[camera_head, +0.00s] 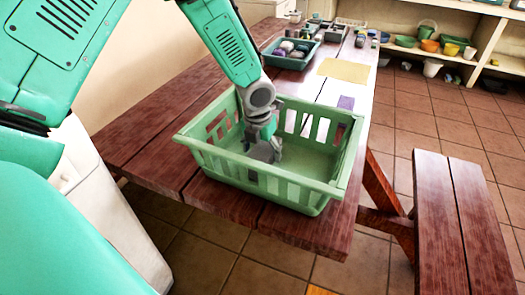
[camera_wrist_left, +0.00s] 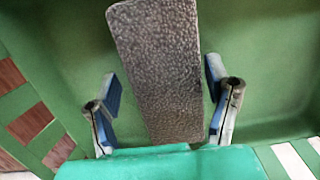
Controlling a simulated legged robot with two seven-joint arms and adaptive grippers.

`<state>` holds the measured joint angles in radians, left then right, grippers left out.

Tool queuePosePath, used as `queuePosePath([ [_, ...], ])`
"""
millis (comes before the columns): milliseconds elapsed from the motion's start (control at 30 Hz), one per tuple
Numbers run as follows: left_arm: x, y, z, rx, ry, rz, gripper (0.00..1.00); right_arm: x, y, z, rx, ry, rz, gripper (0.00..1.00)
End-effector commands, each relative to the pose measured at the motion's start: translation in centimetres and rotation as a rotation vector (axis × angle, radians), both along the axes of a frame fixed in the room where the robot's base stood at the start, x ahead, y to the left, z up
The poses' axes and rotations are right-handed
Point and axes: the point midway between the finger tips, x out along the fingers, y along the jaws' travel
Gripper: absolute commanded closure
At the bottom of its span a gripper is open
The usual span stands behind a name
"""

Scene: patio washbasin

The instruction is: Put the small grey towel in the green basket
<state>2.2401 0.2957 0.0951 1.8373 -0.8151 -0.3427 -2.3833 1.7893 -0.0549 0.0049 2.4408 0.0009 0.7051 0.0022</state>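The green basket (camera_head: 335,190) stands on the near end of the wooden table. My left gripper (camera_head: 264,150) reaches down into it from above. In the left wrist view, the small grey towel (camera_wrist_left: 160,70) lies on the green basket floor (camera_wrist_left: 265,60), long and flat. The fingers of my left gripper (camera_wrist_left: 162,92) are spread, one on each side of the towel, with green showing in the gaps. In the head view I cannot clearly tell the towel from the grey gripper. My right gripper is not in view.
The wooden table (camera_head: 150,130) holds a dark green tray (camera_head: 290,60) of small items, a yellow cloth (camera_head: 344,70) and a purple item (camera_head: 346,102) beyond the basket. A bench (camera_head: 455,220) stands at the right. Shelves with bowls and pots are at the back right.

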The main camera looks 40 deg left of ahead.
Motion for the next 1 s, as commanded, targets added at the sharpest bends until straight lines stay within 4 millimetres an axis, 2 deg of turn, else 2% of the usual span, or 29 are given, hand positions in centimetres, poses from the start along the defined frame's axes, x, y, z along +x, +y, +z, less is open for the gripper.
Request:
queuePosePath([
  [267, 0.0, -0.4, 0.2, 0.004, 0.000, -0.001, 0.29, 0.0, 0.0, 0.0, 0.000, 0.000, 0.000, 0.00],
  [367, -0.1, -0.3, 0.9, 0.002, -0.001, -0.001, 0.29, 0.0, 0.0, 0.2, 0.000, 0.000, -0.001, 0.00],
  [467, -0.2, -0.1, 2.4, 0.000, -0.003, -0.001, 0.29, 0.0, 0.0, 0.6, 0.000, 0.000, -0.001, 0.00],
  [800, -1.2, -0.2, 9.4, -0.001, -0.002, 0.000, 0.29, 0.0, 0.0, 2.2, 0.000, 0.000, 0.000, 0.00],
  [1000, -1.6, -0.4, 11.6, 0.002, -0.001, -0.002, 0.29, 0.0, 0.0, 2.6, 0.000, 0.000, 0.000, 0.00],
])
